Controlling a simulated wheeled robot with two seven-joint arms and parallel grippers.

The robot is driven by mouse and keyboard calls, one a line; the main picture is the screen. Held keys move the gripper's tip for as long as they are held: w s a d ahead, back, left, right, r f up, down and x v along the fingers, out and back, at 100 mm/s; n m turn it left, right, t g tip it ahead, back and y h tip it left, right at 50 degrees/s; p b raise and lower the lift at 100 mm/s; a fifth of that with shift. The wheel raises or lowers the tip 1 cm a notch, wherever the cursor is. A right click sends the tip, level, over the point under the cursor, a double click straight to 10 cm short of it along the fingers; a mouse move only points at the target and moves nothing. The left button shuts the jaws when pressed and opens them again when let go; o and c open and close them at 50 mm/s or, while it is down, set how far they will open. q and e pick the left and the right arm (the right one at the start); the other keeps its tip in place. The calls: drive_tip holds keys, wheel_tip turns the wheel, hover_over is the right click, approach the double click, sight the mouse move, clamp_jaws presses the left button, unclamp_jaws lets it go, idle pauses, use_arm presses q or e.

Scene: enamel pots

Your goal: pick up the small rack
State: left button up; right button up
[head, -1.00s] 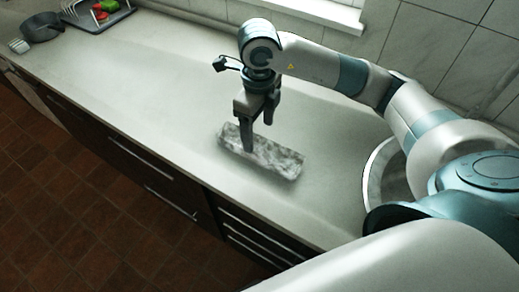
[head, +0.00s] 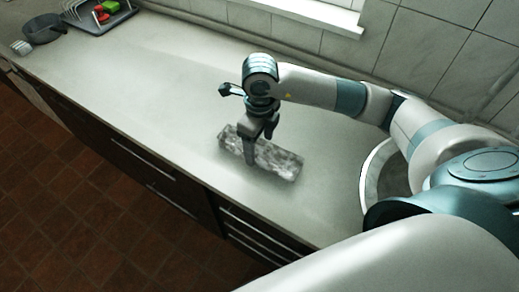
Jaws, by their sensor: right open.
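The small rack (head: 280,162) appears as a low, long, mottled grey block lying on the counter in the middle of the head view. My right gripper (head: 260,150) points down at the rack's left half, with its jaws open. The near finger overlaps the rack in the picture, and the far finger shows by its back edge. I cannot tell whether either finger touches it. The part of the rack behind the near finger is hidden. My left gripper is not in view.
The pale counter (head: 150,85) is clear left of the rack. A round basin (head: 385,175) lies to the right, partly behind my arm. A dark pan (head: 42,28) and a drying tray (head: 127,14) with red and green items stand far left. Tiled wall and window sill line the back.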

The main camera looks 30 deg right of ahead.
drive_tip(key=shift+f, duration=0.85)
drive_tip(key=shift+c, duration=0.4)
drive_tip(key=c, duration=1.2)
